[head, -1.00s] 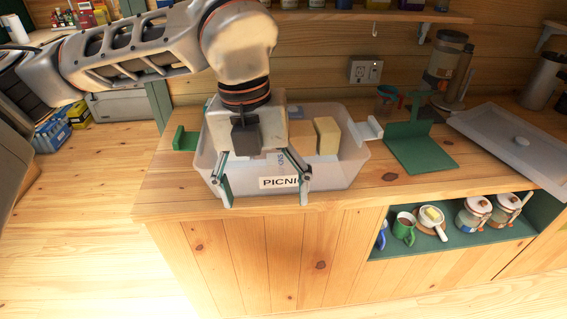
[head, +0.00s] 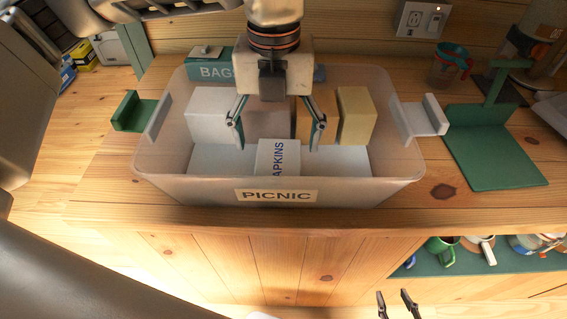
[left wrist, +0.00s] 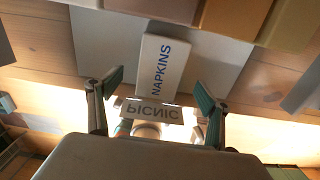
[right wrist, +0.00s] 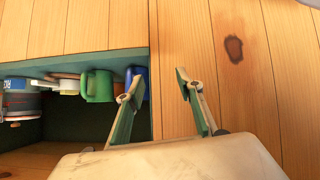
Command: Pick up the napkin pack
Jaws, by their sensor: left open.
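The napkin pack (head: 278,158) is a white block with blue "NAPKINS" lettering, inside the translucent bin labelled PICNIC (head: 170,188), near its front wall. It also shows in the left wrist view (left wrist: 172,52), with the lettering facing the camera. My left gripper (head: 277,142) is open and empty, pointing down over the bin, with its fingers spread to either side of the pack in the picture; I cannot tell its exact height above it. My right gripper (head: 397,298) looks open and empty, low in front of the cabinet; it also shows in the right wrist view (right wrist: 158,80).
In the bin, a white box (head: 208,115), brown box (head: 318,118) and yellow box (head: 357,116) stand behind the pack. A green BAGS box (head: 213,70) is behind. Mugs (head: 440,250) sit on the shelf below.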

